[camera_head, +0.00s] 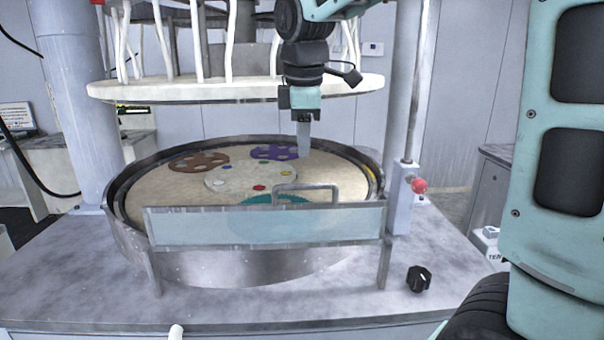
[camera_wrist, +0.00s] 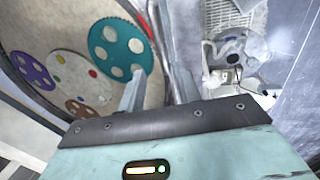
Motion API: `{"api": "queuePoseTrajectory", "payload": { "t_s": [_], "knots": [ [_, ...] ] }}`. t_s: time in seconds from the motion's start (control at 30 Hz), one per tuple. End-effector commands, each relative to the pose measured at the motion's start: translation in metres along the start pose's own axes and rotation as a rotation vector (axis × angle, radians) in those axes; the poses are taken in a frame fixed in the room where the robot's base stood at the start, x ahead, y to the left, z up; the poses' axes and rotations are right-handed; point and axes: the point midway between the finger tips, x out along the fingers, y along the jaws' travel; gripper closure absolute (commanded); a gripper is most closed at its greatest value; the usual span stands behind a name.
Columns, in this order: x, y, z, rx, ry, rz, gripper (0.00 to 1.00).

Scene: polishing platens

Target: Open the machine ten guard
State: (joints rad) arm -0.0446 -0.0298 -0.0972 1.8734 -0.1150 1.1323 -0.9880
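The guard (camera_head: 265,226) is a clear, grey-framed panel standing upright across the front of the round polishing machine. A bar handle (camera_head: 305,188) rises at its top edge, right of centre. The guard is down, in front of the platen. My gripper (camera_head: 304,150) points down above the back right of the platen, apart from the handle in the head view. The wrist view shows its two fingers (camera_wrist: 158,82) spread with a gap and nothing clearly held. A thin rail-like edge runs beyond the fingers there; I cannot tell whether it is the guard.
The platen (camera_head: 140,200) carries teal (camera_head: 275,200), purple (camera_head: 274,151) and brown (camera_head: 199,160) carriers. A pale upper disc (camera_head: 235,90) hangs above. A post with a red knob (camera_head: 419,185) stands right. A black knob (camera_head: 419,279) and a block marked "TEN" (camera_head: 491,243) are at the right.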

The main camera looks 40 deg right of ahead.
Motion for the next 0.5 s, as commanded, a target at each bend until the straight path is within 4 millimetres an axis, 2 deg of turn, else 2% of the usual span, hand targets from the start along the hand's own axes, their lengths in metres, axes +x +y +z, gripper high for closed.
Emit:
{"api": "queuePoseTrajectory", "payload": {
  "t_s": [0.3,0.5],
  "knots": [
    [0.062,-0.001,0.001,0.001,-0.002,-0.004,0.66],
    [0.084,0.0,0.0,0.001,-0.001,-0.002,0.66]
  ]
}}
